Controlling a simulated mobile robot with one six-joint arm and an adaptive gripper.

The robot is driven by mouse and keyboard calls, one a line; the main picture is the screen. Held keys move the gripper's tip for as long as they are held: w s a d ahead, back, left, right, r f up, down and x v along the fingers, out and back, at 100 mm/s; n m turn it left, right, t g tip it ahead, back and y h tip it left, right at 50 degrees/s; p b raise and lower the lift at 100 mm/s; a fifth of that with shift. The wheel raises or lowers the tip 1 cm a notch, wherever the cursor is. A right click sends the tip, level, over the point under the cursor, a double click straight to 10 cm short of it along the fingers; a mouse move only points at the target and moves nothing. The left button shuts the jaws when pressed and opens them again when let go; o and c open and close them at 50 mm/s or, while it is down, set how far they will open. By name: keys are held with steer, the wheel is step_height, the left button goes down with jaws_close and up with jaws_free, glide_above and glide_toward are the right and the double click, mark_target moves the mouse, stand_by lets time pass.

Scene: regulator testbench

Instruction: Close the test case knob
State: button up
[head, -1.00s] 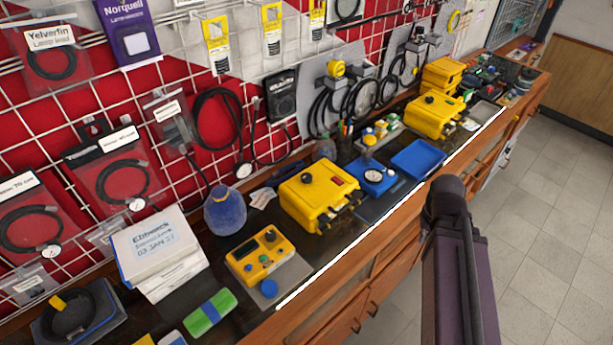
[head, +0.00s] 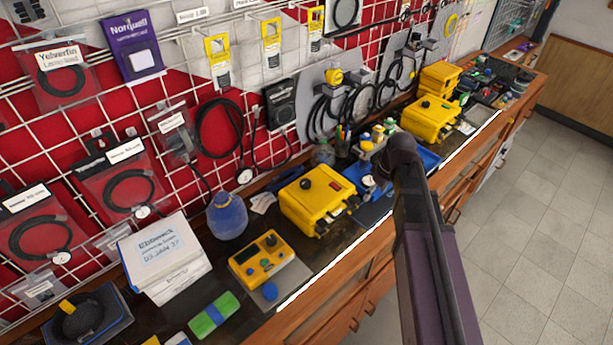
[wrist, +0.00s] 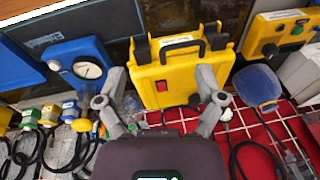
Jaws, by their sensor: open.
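The yellow test case (head: 318,212) sits on the bench with its black round knob (head: 306,184) and a red switch on its top panel. The wrist view shows this case (wrist: 177,60) with its black handle toward the top of the picture. The knob (wrist: 194,100) appears there as a dark shape beside my right finger, partly covered. My gripper (wrist: 160,78) is open and empty, its two fingers apart on either side of the case's image. I cannot tell if it touches the case. In the head view my arm hides the gripper.
A blue gauge box (wrist: 80,68) is beside the case. A yellow control box (head: 264,258) and a blue bottle (head: 227,216) stand to its left in the head view. More yellow cases (head: 431,119) stand farther along. Cables hang on the wall grid behind.

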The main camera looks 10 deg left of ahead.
mark_target(306, 182)
steer(key=w+a+r+n+p, duration=0.1)
steer(key=w+a+r+n, duration=0.1)
steer(key=a, duration=0.3)
steer(key=w+a+r+n+y+p, duration=0.1)
steer(key=w+a+n, duration=0.1)
steer(key=a+n, duration=0.2)
steer(key=w+a+r+n+y+p, duration=0.1)
steer(key=w+a+r+n+p, duration=0.1)
steer(key=a, duration=0.6)
steer(key=shift+w+r+n+g, duration=0.4)
steer(key=shift+w+n, duration=0.15)
steer(key=shift+n, duration=0.55)
steer(key=shift+f, duration=0.15)
steer(key=b+x, duration=1.3)
steer(key=shift+a+f, duration=0.25)
steer(key=shift+s, duration=0.1)
steer(key=c, duration=1.2)
